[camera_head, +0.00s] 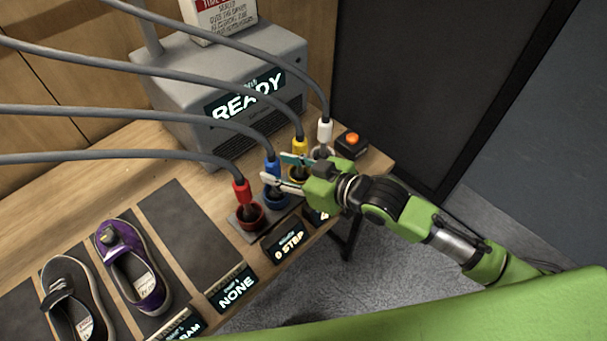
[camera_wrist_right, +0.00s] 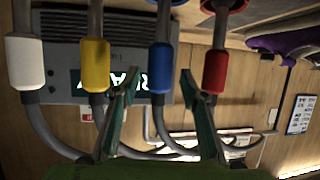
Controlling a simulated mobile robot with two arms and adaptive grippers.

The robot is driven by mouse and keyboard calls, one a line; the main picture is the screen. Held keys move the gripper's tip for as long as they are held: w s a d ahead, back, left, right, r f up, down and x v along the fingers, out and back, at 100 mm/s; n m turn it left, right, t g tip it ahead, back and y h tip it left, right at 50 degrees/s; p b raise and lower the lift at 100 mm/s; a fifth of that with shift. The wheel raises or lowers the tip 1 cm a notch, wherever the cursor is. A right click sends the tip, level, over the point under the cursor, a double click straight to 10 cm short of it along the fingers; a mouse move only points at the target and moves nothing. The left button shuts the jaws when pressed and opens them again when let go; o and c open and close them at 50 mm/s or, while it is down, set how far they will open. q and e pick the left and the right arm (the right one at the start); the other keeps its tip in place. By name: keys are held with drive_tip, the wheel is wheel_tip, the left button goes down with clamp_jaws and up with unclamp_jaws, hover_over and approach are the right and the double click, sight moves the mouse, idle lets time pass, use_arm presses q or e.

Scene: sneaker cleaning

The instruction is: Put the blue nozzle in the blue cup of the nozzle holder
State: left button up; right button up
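The blue nozzle (camera_head: 272,168) stands roughly upright over the blue cup (camera_head: 275,201) of the nozzle holder, and its lower end appears to be inside the cup. My right gripper (camera_head: 281,168) is beside it, with one finger on each side. In the right wrist view the blue nozzle (camera_wrist_right: 161,68) shows between the two spread fingertips (camera_wrist_right: 159,78), with a gap on both sides. The fingers do not appear to touch it. The gripper partly hides the blue cup. My left gripper is not in view.
The red nozzle (camera_head: 241,191), yellow nozzle (camera_head: 300,147) and white nozzle (camera_head: 325,131) stand close by in the holder row. Grey hoses cross above. A grey machine (camera_head: 185,92) reading READY, an orange button (camera_head: 352,139) and two shoes (camera_head: 130,266) are on the table.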

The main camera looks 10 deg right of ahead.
drive_tip(key=b+v, duration=0.1)
drive_tip(key=v, duration=0.8)
